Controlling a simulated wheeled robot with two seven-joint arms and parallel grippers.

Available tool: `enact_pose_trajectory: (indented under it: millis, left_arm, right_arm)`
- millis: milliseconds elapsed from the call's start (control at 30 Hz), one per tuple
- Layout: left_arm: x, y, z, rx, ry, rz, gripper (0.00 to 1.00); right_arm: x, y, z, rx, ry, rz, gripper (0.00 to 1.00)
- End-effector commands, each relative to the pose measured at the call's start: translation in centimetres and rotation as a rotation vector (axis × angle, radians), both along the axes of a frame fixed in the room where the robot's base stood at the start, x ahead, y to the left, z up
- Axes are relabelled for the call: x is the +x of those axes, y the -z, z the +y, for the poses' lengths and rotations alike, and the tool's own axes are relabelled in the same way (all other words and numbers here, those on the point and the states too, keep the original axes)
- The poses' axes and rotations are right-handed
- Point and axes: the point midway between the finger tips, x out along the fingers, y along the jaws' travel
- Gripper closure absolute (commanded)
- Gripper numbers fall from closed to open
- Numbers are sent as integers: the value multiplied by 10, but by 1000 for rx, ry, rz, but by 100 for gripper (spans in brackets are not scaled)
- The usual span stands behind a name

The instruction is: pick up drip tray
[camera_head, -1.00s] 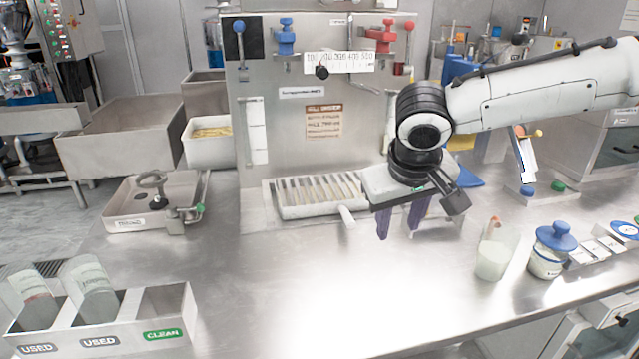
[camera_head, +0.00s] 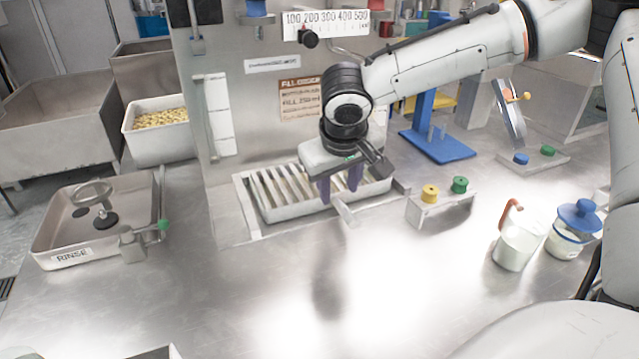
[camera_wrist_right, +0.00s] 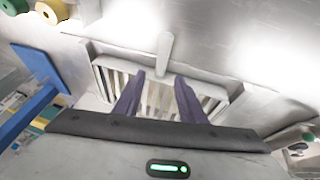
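The drip tray (camera_head: 296,211) is a pale slatted tray with a light handle (camera_head: 344,211) at its front. It sits at the foot of the steel machine. In the right wrist view the tray (camera_wrist_right: 102,76) lies below the fingers, its handle (camera_wrist_right: 164,52) pointing toward the top. My right gripper (camera_head: 338,190) is above the tray's front right part. Its two purple fingers (camera_wrist_right: 159,78) are apart with nothing held between them. Whether the fingertips touch the tray, I cannot tell. The hand hides part of the slats. My left gripper is in neither view.
A small stand with yellow and green knobs (camera_head: 442,208) is right of the tray. Farther right are a cup with a red handle (camera_head: 515,245) and a blue-lidded jar (camera_head: 569,238). A rinse basin (camera_head: 97,215) stands left. The front counter is mostly clear.

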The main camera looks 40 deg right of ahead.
Motion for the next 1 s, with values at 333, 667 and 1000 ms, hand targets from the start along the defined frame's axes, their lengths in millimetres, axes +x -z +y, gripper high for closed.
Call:
enact_pose_trajectory:
  millis: [333, 667, 1000]
  left_arm:
    - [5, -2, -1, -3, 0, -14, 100]
    - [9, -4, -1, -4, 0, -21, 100]
    - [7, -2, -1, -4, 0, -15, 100]
  right_arm:
    - [12, 43, -13, 0, 2, 2, 63]
    - [13, 44, -13, 0, 0, 1, 75]
    - [15, 42, -13, 0, 0, -4, 100]
